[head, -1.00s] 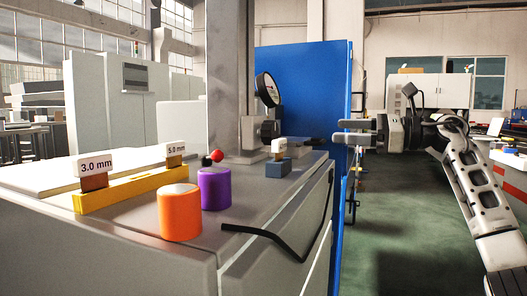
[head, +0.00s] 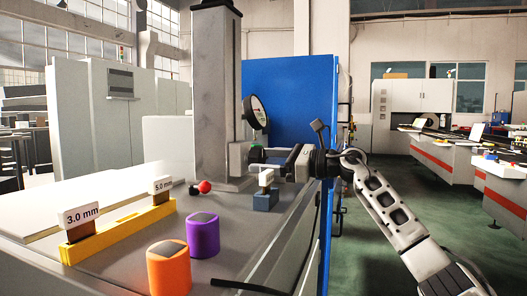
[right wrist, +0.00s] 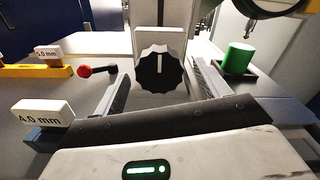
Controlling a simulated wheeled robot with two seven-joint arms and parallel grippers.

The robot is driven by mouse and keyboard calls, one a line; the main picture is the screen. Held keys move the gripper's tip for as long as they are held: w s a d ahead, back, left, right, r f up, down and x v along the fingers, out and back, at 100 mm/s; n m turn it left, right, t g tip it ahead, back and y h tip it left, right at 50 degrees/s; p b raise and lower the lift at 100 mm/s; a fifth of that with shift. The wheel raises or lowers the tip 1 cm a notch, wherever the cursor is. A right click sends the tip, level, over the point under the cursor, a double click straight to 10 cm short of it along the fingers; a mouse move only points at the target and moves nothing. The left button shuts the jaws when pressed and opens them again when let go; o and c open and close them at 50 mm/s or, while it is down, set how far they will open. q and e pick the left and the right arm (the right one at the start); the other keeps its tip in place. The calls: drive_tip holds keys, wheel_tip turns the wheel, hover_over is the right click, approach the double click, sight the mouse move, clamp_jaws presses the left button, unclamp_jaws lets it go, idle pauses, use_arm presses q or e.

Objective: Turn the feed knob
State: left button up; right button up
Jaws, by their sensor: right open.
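The feed knob (right wrist: 162,68) is black and scalloped with a white pointer line, seen straight ahead in the right wrist view. The line stands about upright. The knob sits on the front of a light grey housing (right wrist: 161,40). My right gripper (head: 264,161) is open in front of that housing at the foot of the grey column. In the right wrist view its two fingers (right wrist: 161,76) point at the knob, one on each side. I cannot tell whether they touch it. My left gripper is not in view.
A 4.0 mm block (right wrist: 43,116) in a blue holder (head: 266,201) stands close below the gripper. A green cylinder (right wrist: 240,58) is right of the knob, a red-ball lever (head: 204,187) left. Orange (head: 169,268) and purple (head: 203,236) cylinders and a yellow holder (head: 120,233) are nearer.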

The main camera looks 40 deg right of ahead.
drive_tip(key=shift+w+a, duration=0.3)
drive_tip(key=shift+w, duration=0.25)
drive_tip(key=c, duration=1)
drive_tip(key=shift+m, duration=0.3)
